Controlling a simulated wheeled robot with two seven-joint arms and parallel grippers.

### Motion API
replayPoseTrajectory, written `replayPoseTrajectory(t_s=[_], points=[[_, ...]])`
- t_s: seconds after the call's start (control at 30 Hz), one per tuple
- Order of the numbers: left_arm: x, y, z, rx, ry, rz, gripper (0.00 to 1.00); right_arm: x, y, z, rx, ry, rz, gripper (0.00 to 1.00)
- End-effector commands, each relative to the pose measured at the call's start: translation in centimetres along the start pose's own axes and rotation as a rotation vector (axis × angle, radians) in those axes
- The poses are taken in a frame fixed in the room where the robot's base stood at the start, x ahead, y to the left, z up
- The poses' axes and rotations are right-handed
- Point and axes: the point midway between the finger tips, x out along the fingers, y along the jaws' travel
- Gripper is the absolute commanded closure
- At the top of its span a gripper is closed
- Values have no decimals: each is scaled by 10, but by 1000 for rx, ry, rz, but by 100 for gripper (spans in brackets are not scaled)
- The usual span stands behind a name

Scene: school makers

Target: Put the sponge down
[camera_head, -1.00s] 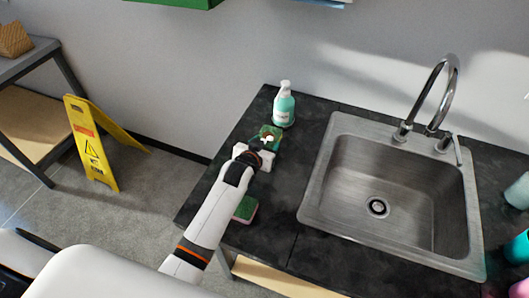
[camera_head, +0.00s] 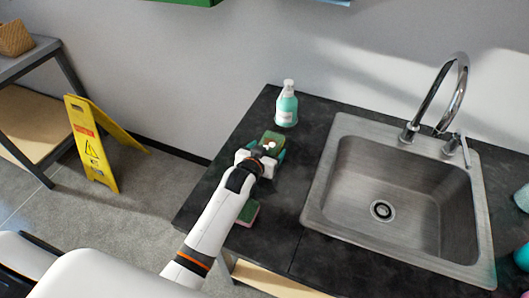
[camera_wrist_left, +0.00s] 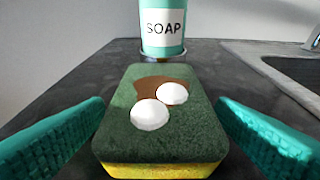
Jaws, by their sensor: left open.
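A green-topped sponge (camera_head: 274,137) with a yellow underside lies flat on the dark counter near the soap bottle. In the left wrist view the sponge (camera_wrist_left: 160,115) has a brown stain and two white blobs on top. My left gripper (camera_head: 267,155) is open, its teal fingers on either side of the sponge. The wrist view shows a gap between each finger and the sponge's sides. The gripper partly covers the sponge in the head view. My right gripper is not in view.
A soap bottle (camera_head: 286,104) stands just beyond the sponge. A second sponge (camera_head: 247,214) lies partly under my left arm. The metal sink (camera_head: 330,200) with its faucet (camera_head: 460,75) is to the right. A yellow floor sign (camera_head: 90,145) stands left of the counter.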

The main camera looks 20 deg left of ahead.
Motion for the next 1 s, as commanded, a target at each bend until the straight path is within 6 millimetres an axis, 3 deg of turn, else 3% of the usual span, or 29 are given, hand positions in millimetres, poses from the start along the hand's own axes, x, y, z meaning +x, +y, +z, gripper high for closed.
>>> replayPoseTrajectory(t_s=[0.17,0.63,0.8,1.0], points=[[-16,0,2,0,0,0,20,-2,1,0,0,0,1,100],[-106,0,1,1,1,0,20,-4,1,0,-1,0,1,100],[-119,0,2,0,-1,0,20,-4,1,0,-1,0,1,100],[-121,0,2,0,-1,0,20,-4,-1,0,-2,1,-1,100]])
